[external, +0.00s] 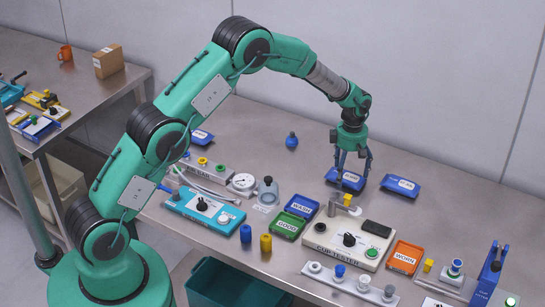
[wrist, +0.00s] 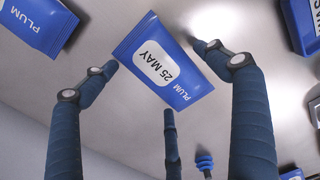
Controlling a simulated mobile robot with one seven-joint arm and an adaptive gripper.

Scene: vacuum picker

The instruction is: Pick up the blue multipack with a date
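A blue pack (wrist: 163,60) in the wrist view has a white label reading "25 MAY" and the word "PLUM". It lies on the steel bench among my three spread dark-blue fingers. In the external view this pack (external: 346,182) is directly below my gripper (external: 350,172), partly covered by the fingers. My gripper (wrist: 165,90) is open, and no finger visibly clamps the pack. A second blue "PLUM" pack (wrist: 38,25) is at the upper left of the wrist view; its label is cut off. It also shows in the external view (external: 400,187), right of the first.

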